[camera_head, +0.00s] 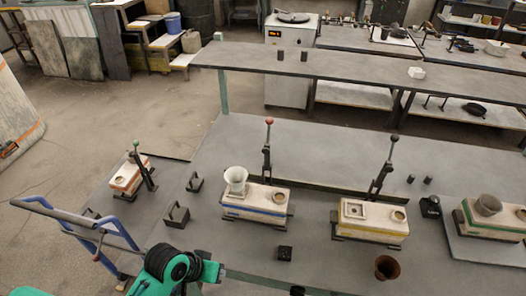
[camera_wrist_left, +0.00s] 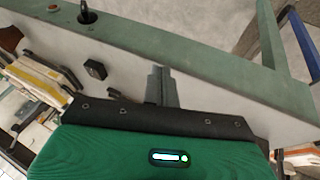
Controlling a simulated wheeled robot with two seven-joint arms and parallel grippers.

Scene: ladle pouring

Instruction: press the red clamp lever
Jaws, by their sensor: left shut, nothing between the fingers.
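The red clamp lever (camera_head: 268,146) is a dark upright lever with a red ball on top. It stands at the back of a cream mould box (camera_head: 255,203) with a blue stripe, in the middle of the table in the head view. My left arm, green and black, comes in at the bottom left of the head view, in front of and left of this box. In the left wrist view my left gripper (camera_wrist_left: 158,82) is shut and empty, clear of the lever. The red ball cannot be made out in the wrist view. My right gripper is not in view.
A white cup (camera_head: 236,177) stands on the blue-striped box. A yellow-striped box (camera_head: 370,221) with a dark lever (camera_head: 385,165) is to its right. A green-knobbed lever (camera_head: 140,165) is at left. A brown cup (camera_head: 386,268) and a small black block (camera_head: 285,253) are nearer the front.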

